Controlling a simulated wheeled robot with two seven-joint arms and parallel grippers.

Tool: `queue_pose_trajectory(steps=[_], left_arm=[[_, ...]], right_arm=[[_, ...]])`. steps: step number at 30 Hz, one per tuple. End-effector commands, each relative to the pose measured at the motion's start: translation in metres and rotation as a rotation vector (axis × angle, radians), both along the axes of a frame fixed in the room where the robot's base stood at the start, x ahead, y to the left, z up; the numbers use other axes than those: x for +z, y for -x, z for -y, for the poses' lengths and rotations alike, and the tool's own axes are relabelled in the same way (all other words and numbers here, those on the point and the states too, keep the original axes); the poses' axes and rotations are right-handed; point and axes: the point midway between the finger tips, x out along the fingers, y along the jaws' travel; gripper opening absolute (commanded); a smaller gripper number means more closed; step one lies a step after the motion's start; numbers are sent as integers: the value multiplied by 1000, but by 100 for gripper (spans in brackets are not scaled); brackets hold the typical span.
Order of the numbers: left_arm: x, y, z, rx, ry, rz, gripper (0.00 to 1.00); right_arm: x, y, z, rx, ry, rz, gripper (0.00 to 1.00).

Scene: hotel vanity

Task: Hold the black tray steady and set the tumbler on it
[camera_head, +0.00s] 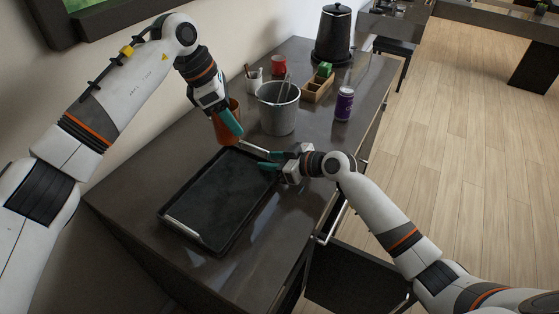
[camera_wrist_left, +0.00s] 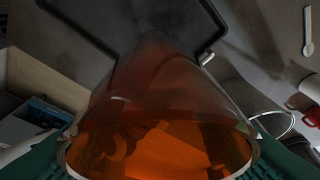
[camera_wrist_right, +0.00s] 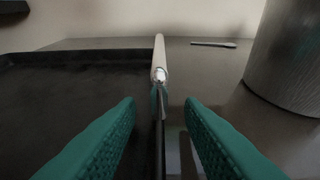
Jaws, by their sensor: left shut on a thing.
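The tumbler is a translucent orange-brown glass (camera_head: 221,134), and it fills the middle of the left wrist view (camera_wrist_left: 160,110). My left gripper (camera_head: 229,119) is shut around it, holding it near the tray's far end; whether it touches anything below is unclear. The black tray (camera_head: 215,197) is rectangular with a low rim and silver handles, flat on the counter. Nothing shows on it. My right gripper (camera_head: 269,160) is at the tray's far right corner. In the right wrist view its fingers (camera_wrist_right: 160,115) are apart, with the tray's rim and silver handle (camera_wrist_right: 159,65) between and ahead of them.
A grey metal bucket (camera_head: 278,110) stands just beyond the grippers. Behind it are a cup with utensils (camera_head: 254,80), a red mug (camera_head: 279,65), a wooden caddy (camera_head: 316,88), a purple can (camera_head: 344,104) and a black kettle (camera_head: 333,38). An open drawer (camera_head: 345,275) juts out at the front.

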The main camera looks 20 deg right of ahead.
Motion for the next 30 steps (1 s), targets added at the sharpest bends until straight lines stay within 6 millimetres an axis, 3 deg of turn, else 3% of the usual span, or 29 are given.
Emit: queue_pose_trajectory(steps=[7, 13, 22, 30], left_arm=[[1, 0, 0, -1, 1, 1, 21], [1, 0, 0, -1, 1, 1, 21], [-3, 1, -1, 30, -3, 1, 21], [-29, 9, -14, 334, -8, 20, 21]], right_arm=[[0, 0, 0, 0, 1, 1, 33], [0, 0, 0, 0, 1, 1, 0], [0, 0, 0, 0, 1, 1, 0], [0, 0, 0, 0, 0, 0, 0]])
